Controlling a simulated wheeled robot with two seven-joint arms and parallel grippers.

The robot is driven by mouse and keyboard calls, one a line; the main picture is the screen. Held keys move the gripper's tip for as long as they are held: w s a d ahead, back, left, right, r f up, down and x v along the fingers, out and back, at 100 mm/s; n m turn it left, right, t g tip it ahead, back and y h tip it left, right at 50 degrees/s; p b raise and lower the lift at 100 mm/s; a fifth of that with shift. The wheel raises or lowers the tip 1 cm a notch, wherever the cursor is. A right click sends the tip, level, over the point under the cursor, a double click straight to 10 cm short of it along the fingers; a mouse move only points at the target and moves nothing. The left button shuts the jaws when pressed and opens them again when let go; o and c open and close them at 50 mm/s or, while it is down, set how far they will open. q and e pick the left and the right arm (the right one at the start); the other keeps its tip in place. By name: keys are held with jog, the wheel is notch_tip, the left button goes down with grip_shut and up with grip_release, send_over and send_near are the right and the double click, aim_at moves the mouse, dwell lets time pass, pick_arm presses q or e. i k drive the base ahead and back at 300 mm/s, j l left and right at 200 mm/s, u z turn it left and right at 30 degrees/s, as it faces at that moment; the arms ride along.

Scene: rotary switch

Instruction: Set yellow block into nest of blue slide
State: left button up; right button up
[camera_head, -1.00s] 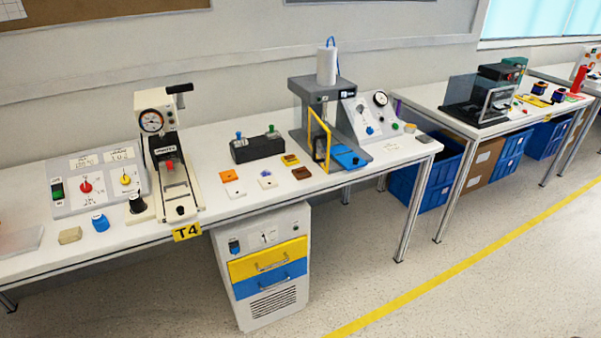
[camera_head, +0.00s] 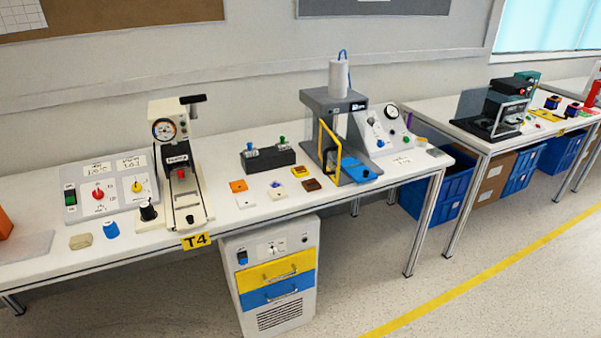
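In the head view a small yellow block (camera_head: 300,171) lies on the white table, left of the grey press (camera_head: 328,105). It looks darker on part of its top. The blue slide (camera_head: 362,172) sticks out at the front of the press base, right of the yellow guard frame (camera_head: 331,148). The nest in the slide is too small to make out. The block is apart from the slide. Neither of my grippers is in view.
A toggle press (camera_head: 175,165) stands left. The floor in front is clear.

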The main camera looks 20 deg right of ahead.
aim_at(356, 169)
jog(key=i+l+z, duration=0.75)
jog(key=k+l, duration=0.1)
